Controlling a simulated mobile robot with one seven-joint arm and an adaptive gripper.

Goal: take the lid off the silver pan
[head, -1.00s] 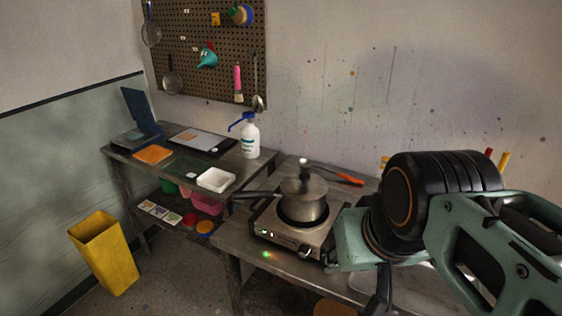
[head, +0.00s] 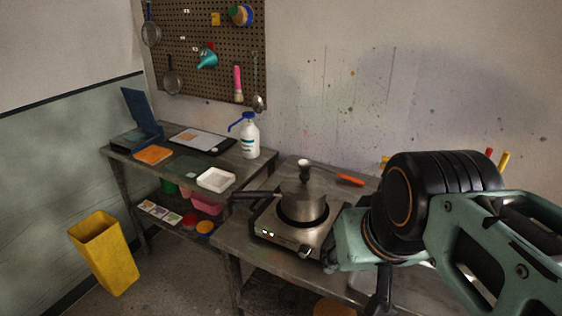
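The silver pan (head: 303,208) stands on a hot plate (head: 275,226) on the near bench, its dark handle (head: 256,194) pointing left. A lid (head: 303,186) with an upright dark knob, pale on top, appears to sit on the pan. Whether it lies fully flat on the rim is too small to tell. My teal and black arm fills the lower right, just right of the hot plate. A dark part at its lower end, probably my gripper (head: 380,292), is partly seen and apart from the pan. Its fingers cannot be made out.
An orange-handled tool (head: 348,179) lies behind the pan. A yellow bin (head: 104,254) stands on the floor. Bench surface left of the hot plate is clear.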

